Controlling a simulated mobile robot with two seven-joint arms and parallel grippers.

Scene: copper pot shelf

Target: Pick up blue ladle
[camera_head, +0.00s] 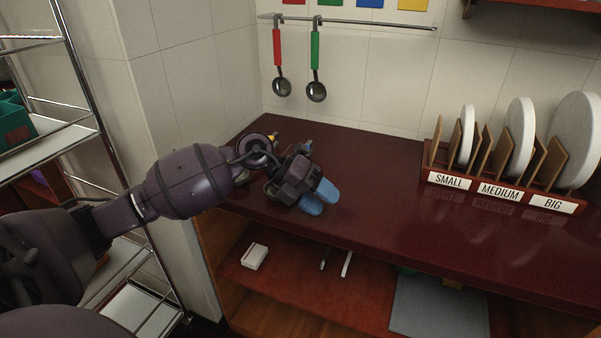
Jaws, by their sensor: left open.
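I cannot make out a blue ladle for certain. A red-handled ladle (278,58) and a green-handled ladle (315,60) hang from the wall rail (375,23). My left gripper (319,198) is open over the left part of the dark red counter (390,205), with its two blue fingertips pointing down and right. Nothing shows between them. The gripper and its wrist hide part of the counter. A small yellow bit (273,136) and a small blue bit show behind the wrist; I cannot tell what they belong to. My right gripper is out of view.
A rack (500,193) labelled small, medium and big holds white round plates at the right of the counter. Coloured squares are on the wall above the rail. A metal shelf unit (72,75) stands at left. The counter between gripper and rack is clear.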

